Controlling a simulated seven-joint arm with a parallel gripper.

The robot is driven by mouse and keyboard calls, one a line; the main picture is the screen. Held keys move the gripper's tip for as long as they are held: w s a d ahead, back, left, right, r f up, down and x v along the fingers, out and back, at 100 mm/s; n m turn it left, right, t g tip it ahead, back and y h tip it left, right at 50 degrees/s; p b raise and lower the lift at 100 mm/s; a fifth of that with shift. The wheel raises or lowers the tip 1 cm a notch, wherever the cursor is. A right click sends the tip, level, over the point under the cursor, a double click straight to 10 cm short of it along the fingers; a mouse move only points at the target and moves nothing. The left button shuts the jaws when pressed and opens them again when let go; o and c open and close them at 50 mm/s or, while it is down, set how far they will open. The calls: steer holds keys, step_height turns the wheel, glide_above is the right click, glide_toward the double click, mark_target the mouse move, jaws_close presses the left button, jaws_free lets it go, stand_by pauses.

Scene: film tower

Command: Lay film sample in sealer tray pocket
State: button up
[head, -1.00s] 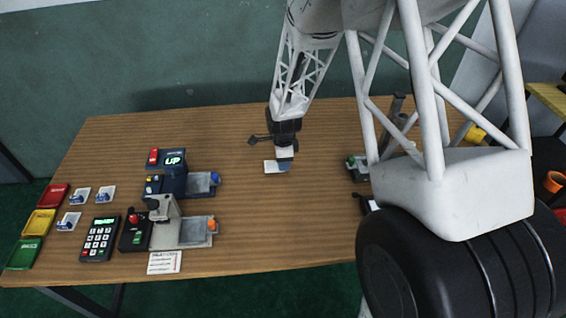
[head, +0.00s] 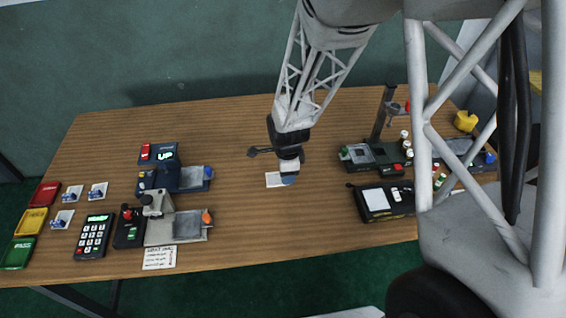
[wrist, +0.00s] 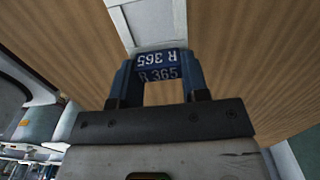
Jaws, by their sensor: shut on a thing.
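My gripper (head: 288,174) is shut on a blue piece marked "R 365" (wrist: 160,66), which I take to be the film sample. Its blue end (head: 289,181) shows below the jaws in the head view. It is just above or at a white card (head: 274,180) on the table; I cannot tell whether they touch. The card also shows beyond the piece in the wrist view (wrist: 152,20). Two machines with grey plates stand to the left: one with an "UP" display (head: 165,155) and one with a lever (head: 157,205). Which is the sealer is unclear.
At far left are red (head: 44,193), yellow (head: 33,221) and green (head: 18,253) trays, small white cards with blue pieces (head: 73,192), and a keypad (head: 94,236). A stand (head: 384,115) and black device (head: 385,201) are at right. Table (head: 270,235) in front of my gripper is clear.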

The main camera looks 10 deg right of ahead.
steer(key=shift+s+d+r, duration=0.1)
steer(key=shift+s+d, duration=0.05)
steer(key=shift+s, duration=0.8)
steer(key=shift+s+d+r, duration=0.1)
steer(key=shift+s+d, duration=0.05)
steer(key=shift+s, duration=0.75)
steer(key=shift+a, duration=0.15)
